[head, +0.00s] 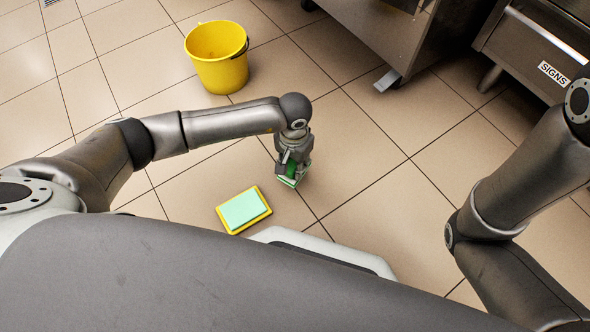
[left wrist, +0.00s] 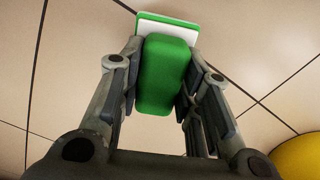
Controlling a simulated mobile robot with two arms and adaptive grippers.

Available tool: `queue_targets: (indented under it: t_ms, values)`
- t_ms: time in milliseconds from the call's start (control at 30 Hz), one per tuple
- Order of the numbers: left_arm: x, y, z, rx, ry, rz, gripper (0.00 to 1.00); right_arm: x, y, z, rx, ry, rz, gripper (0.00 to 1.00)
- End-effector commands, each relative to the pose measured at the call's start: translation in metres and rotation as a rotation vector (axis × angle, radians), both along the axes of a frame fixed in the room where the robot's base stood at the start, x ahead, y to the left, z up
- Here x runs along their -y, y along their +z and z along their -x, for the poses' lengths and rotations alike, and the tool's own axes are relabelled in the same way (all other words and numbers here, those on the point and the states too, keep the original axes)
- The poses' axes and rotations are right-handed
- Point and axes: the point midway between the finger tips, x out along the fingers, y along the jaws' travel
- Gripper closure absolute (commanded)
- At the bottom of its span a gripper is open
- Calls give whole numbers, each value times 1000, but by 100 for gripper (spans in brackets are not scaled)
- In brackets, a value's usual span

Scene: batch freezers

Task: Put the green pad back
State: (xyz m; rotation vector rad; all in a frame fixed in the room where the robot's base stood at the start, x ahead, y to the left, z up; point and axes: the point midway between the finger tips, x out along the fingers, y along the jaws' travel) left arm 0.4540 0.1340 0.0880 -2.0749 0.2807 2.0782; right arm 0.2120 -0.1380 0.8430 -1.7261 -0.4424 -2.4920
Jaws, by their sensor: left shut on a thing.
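My left gripper (head: 291,165) is shut on the green pad (head: 289,182), which has a thick green grip. In the left wrist view the green grip (left wrist: 165,75) sits between the two fingers (left wrist: 160,90), with a white and green plate at its far end. I hold it low over the floor; whether it touches the tiles I cannot tell. A yellow tray (head: 232,230) with a pale green flat top lies on the floor to the left of the gripper, nearer to me. My right gripper is out of view; only the right arm shows.
A yellow bucket (head: 217,58) stands on the tiled floor at the upper middle. A steel cabinet (head: 390,35) on feet and a steel unit with a SIGNS label (head: 540,50) stand at the upper right.

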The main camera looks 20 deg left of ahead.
Motion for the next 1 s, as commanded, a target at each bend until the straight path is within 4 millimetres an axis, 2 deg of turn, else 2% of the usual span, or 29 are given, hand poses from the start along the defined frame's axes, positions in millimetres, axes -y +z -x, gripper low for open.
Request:
queue_targets:
  t_ms: [133, 300, 733, 767, 900, 1000]
  values:
    - [1, -16, -7, -1, 1, 1, 91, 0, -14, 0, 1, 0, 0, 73]
    - [1, -39, -6, -1, 0, 1, 91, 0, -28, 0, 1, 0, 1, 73]
    - [1, -43, -7, 0, 0, 0, 91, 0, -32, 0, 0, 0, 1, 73]
    - [1, -41, -6, 0, 0, 0, 64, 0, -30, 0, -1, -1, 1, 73]
    - [1, -41, -6, -1, 0, 0, 47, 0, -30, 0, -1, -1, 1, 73]
    - [1, -41, -6, -1, 0, 0, 47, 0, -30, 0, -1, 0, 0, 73]
